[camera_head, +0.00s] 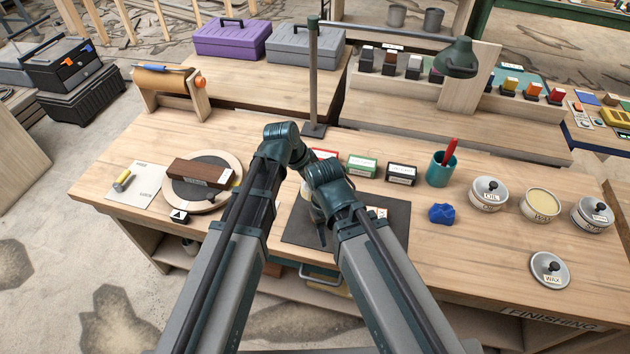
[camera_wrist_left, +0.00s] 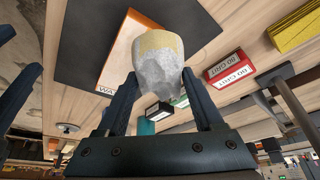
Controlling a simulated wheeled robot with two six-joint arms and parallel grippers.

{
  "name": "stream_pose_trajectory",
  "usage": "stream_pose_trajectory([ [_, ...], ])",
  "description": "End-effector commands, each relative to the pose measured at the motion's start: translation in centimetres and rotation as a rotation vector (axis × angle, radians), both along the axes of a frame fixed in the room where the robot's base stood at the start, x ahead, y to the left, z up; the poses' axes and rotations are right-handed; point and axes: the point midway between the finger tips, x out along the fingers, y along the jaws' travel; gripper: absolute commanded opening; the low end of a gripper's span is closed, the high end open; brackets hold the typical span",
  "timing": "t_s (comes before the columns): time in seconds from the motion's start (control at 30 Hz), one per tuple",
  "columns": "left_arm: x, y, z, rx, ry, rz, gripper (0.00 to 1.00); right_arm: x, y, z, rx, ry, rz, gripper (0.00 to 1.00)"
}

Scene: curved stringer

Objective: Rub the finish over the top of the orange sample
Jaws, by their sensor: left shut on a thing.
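My left gripper (camera_wrist_left: 160,82) is shut on a pale grey cloth pad (camera_wrist_left: 158,88) with a yellowish face, in the left wrist view. The orange sample (camera_wrist_left: 113,62), an orange-edged block with a partly hidden white label, lies on the dark mat (camera_wrist_left: 195,22). The pad overlaps the sample in this view; I cannot tell whether they touch. In the head view my arms hide most of the mat (camera_head: 295,233) and the sample. My right arm reaches toward the mat, but its gripper cannot be made out.
An open wax tin (camera_head: 540,204) stands at right, with its lid (camera_head: 550,269) nearer the front. A blue cloth (camera_head: 441,213), a cup (camera_head: 441,170) and an oil tin (camera_head: 488,193) stand nearby. Grit boxes (camera_head: 361,166) line the back. A dark wood block (camera_head: 202,173) rests on a round plate at left.

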Motion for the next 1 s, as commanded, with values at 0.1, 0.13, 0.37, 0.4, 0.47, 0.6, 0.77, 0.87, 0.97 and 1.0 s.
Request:
stream_pose_trajectory([
  [0.1,0.0,0.0,0.0,0.000,0.000,0.000,0.24,0.0,0.0,0.0,0.000,0.000,0.000,0.50],
  [0.13,0.0,0.0,0.1,0.000,0.000,0.000,0.24,0.0,0.0,0.1,0.000,0.000,0.000,0.50],
  [0.37,0.0,0.0,1.7,0.000,0.000,0.000,0.24,0.0,0.0,1.7,0.000,0.000,0.000,0.50],
  [0.4,0.0,0.0,2.1,0.000,0.000,0.000,0.24,0.0,0.0,2.1,0.000,0.000,0.000,0.50],
  [0.47,0.0,0.0,2.7,0.000,0.000,0.000,0.24,0.0,0.0,2.7,0.000,0.000,0.000,0.50],
  [0.6,0.0,0.0,3.1,0.000,0.000,0.000,0.24,0.0,0.0,3.1,0.000,0.000,0.000,0.50],
  [0.77,0.0,0.0,3.0,0.000,0.000,0.000,0.24,0.0,0.0,3.0,0.000,0.000,0.000,0.50],
  [0.87,0.0,0.0,3.0,0.000,0.000,0.000,0.24,0.0,0.0,3.0,0.000,0.000,0.000,0.50],
  [0.97,0.0,0.0,3.0,0.000,0.000,0.000,0.24,0.0,0.0,3.0,0.000,0.000,0.000,0.50],
  [1.0,0.0,0.0,3.0,0.000,0.000,0.000,0.24,0.0,0.0,3.0,0.000,0.000,0.000,0.50],
])
